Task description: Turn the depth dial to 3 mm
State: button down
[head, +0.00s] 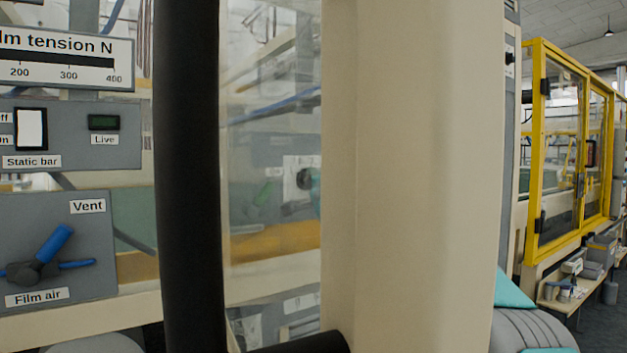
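No depth dial with a readable mm scale shows in the head view. A small dark round knob (304,179) on a white plate shows through or in a clear pane left of the beige post; its marking is too blurred to read, and I cannot tell whether it is the depth dial. My gripper is not in view.
A black upright tube (188,180) and a wide beige post (420,180) block much of the view. At left are a film tension scale (65,60), a static bar switch (31,129) and a blue-handled film air valve (45,258). A yellow-framed guard (535,150) stands right.

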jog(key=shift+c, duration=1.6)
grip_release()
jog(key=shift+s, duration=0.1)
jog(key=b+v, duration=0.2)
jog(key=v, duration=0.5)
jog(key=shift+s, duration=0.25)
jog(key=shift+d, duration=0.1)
